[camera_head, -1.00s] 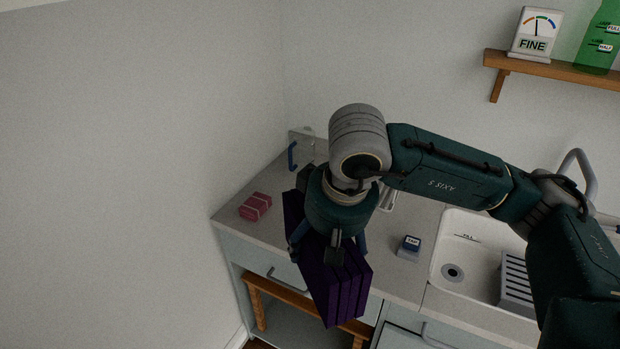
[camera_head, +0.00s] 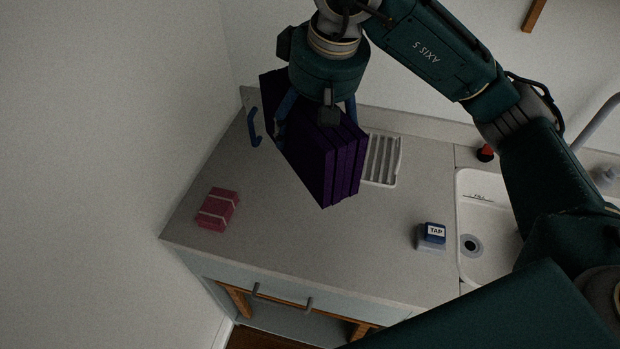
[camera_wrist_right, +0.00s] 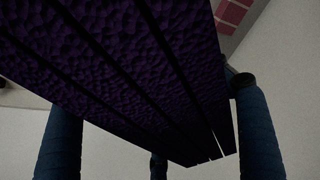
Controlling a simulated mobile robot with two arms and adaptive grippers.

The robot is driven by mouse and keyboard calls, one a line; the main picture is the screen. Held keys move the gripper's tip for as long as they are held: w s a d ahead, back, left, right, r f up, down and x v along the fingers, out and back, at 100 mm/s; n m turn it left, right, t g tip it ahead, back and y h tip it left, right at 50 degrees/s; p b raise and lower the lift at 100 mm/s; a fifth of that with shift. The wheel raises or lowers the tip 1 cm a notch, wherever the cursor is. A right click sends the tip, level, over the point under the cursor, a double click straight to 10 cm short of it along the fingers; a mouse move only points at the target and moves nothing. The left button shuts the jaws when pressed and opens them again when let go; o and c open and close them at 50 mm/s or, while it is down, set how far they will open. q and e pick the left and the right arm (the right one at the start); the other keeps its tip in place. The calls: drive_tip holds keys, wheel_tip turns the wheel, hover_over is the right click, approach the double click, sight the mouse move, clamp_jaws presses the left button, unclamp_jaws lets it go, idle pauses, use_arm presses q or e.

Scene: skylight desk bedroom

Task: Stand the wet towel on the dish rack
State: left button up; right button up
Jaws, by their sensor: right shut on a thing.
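The towel (camera_head: 319,156) is a dark purple folded slab with several layers. My right gripper (camera_head: 318,112) is shut on it and holds it tilted, apparently above the counter. In the right wrist view the towel (camera_wrist_right: 130,75) fills much of the picture between the blue fingers (camera_wrist_right: 160,140). The dish rack (camera_head: 382,160) is a white slatted rack at the back of the counter, just right of the towel. The towel hides its left part in the head view. My left gripper is not in view.
A pink banded block (camera_head: 218,209) lies on the counter at the left. A blue-and-white TAP box (camera_head: 432,236) stands near the sink (camera_head: 474,215). A blue handle (camera_head: 254,127) is behind the towel. The front middle of the counter (camera_head: 310,240) is clear.

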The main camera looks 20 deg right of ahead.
drive_tip(key=f+p, duration=0.3)
drive_tip(key=f, duration=1.4)
drive_tip(key=shift+s+f, duration=0.15)
drive_tip(key=shift+s, duration=0.05)
drive_tip(key=shift+f, duration=0.3)
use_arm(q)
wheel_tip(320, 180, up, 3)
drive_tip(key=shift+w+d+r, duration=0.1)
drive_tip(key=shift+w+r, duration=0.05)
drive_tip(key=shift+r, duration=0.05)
use_arm(e)
drive_tip(key=shift+f, duration=0.15)
drive_tip(key=o, duration=1.3)
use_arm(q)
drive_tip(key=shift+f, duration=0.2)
use_arm(e)
drive_tip(key=shift+o, duration=0.2)
